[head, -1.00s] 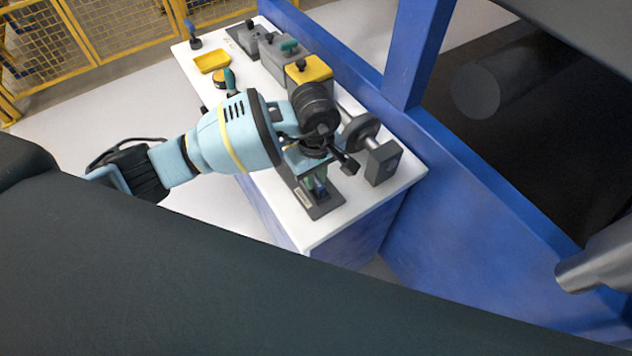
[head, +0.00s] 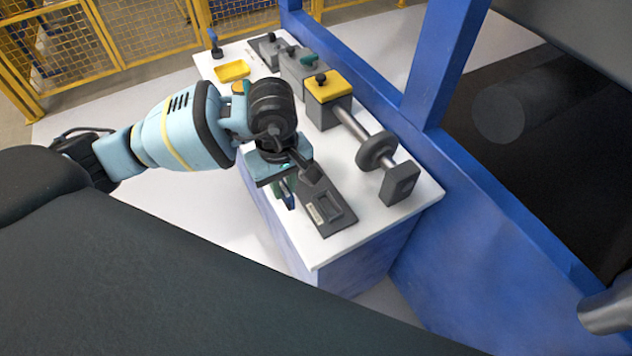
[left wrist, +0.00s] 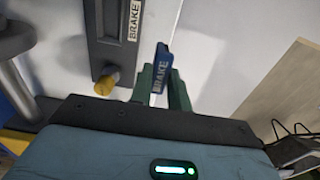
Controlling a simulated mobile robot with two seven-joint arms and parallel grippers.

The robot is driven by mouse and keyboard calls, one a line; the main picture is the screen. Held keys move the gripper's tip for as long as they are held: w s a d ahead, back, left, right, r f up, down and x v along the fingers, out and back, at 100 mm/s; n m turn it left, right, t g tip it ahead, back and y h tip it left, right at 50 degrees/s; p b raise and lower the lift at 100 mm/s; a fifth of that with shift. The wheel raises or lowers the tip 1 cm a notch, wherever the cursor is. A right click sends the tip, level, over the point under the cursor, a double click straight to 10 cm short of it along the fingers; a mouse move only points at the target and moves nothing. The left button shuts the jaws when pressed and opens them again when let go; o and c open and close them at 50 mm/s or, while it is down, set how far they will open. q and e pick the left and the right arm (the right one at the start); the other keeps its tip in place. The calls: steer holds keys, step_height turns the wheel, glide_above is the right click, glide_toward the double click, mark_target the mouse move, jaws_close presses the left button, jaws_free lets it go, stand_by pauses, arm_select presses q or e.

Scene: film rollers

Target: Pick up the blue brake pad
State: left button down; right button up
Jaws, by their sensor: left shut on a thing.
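In the head view, my left gripper (head: 283,186) is at the left side of the dark grey brake holder (head: 338,219). A dark part of the pad (head: 290,202) shows below the fingers, beside the holder and near the table's front left edge. The holder's labelled plate (left wrist: 114,45) shows at the upper left of the left wrist view, apart from the pad. My right gripper is out of view.
The white tabletop (head: 412,190) carries a roller shaft (head: 350,124) with a grey end block (head: 399,184). Behind are a yellow-topped block (head: 327,86) and a yellow tray (head: 232,71). A blue post (head: 440,65) and beam stand along the right.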

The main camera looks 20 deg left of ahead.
arm_select(q)
steer(key=s+a+b, duration=0.1)
steer(key=s+a, duration=0.2)
steer(key=a, duration=0.3)
steer(key=shift+s+r, duration=0.25)
steer(key=shift+r, duration=0.1)
